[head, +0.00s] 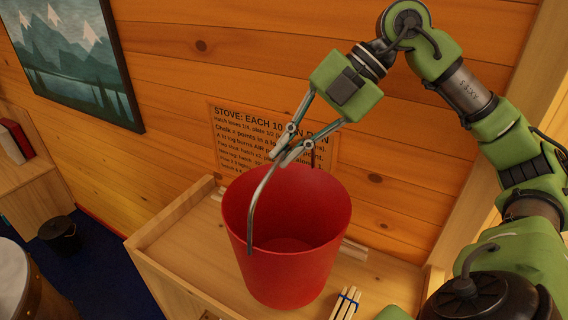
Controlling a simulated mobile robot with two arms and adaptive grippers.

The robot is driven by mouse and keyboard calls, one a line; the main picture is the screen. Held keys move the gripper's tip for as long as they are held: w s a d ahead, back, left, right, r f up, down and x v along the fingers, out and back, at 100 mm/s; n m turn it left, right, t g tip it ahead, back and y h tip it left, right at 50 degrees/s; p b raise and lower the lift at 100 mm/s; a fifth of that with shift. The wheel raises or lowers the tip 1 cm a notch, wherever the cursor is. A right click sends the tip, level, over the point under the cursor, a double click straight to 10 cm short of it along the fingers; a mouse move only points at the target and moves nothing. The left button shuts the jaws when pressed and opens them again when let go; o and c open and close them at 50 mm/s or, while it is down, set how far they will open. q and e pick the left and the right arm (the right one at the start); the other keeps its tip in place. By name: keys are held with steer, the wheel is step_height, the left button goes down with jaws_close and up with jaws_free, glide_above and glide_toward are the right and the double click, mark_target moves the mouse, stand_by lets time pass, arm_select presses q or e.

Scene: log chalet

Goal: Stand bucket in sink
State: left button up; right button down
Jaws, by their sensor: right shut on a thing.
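A red bucket (290,265) with a curved metal handle (257,205) is in the middle of the head view, upright and seemingly empty. My right gripper (290,155) is above its rim, shut on the handle near its top. The bucket is over a wooden surface with a raised edge (170,218); I cannot tell whether its base touches that surface. No sink shows. My left gripper is not in view.
A dark pot (60,235) stands on the blue floor at left, near a drum-like object (35,290).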

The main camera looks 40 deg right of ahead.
steer(key=shift+w+f, duration=0.15)
steer(key=shift+w, duration=0.05)
steer(key=shift+w+f+b, duration=0.25)
steer(key=shift+f+b, duration=0.05)
steer(key=shift+f, duration=0.6)
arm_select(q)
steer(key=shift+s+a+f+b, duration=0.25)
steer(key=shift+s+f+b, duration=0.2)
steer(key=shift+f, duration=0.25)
arm_select(e)
steer(key=shift+f, duration=0.95)
steer(key=c, duration=2.2)
jaws_free()
